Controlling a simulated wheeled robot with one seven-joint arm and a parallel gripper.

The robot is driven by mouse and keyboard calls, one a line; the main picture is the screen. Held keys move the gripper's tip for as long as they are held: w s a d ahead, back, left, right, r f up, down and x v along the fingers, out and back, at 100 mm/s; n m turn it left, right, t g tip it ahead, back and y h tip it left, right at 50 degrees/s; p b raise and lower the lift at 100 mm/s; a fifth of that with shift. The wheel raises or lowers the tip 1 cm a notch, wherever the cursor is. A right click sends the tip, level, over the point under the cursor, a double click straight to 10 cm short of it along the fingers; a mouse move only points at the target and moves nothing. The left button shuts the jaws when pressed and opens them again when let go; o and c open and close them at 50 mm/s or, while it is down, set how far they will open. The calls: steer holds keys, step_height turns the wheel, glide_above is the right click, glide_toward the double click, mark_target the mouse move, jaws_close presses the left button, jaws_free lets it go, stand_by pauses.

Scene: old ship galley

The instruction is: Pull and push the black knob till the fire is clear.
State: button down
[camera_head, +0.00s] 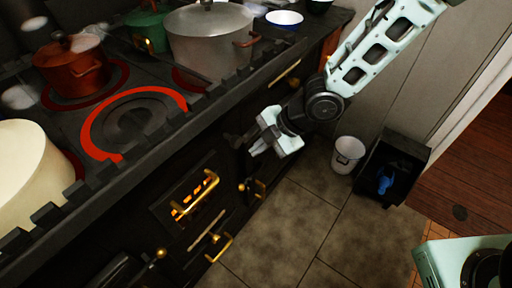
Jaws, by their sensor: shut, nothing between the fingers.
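The fire shows as an orange glow (189,205) behind a small barred opening in the front of the black stove (155,185).
On the stovetop are a red pot (72,68), a large grey pot (208,45), a cream pot (25,165) and a red-ringed hotplate (98,128). A white bucket (347,154) and a dark bin (409,152) stand right on the floor. The tiles (290,225) before the stove are clear.

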steer(key=p+v, duration=0.4)
steer(key=v, duration=0.4)
steer(key=shift+d+r, duration=0.2)
steer(key=shift+r, duration=0.05)
steer(key=shift+s, duration=0.1)
stand_by(0.5)
